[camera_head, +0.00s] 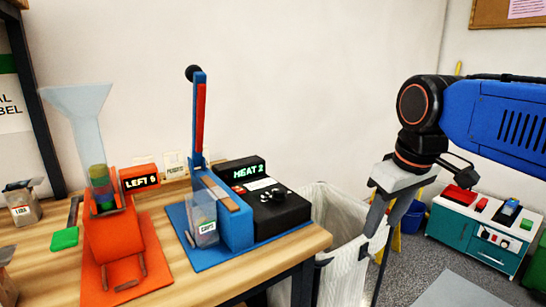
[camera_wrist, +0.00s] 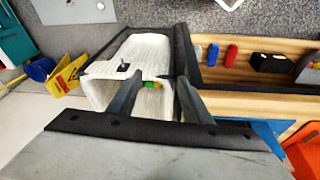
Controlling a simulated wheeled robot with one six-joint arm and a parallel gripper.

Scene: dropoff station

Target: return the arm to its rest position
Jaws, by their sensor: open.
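My arm comes in from the right in the head view, with a blue link and a dark wrist. My gripper (camera_head: 378,240) points down with its two fingers apart, over the white fabric bin (camera_head: 345,270) at the table's right end. In the wrist view the open fingers of my gripper (camera_wrist: 158,92) reach over the white bin (camera_wrist: 103,92). Nothing shows held between them. Small green and yellow items (camera_wrist: 152,84) show at the bin, between the fingers in the picture.
The wooden table (camera_head: 200,285) holds an orange dispenser (camera_head: 112,240) with a funnel and a blue sealing machine (camera_head: 235,220) with a raised lever. A teal cabinet (camera_head: 455,235) stands at the right. A yellow sign (camera_wrist: 68,75) and blue bucket (camera_wrist: 40,69) stand beyond the bin.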

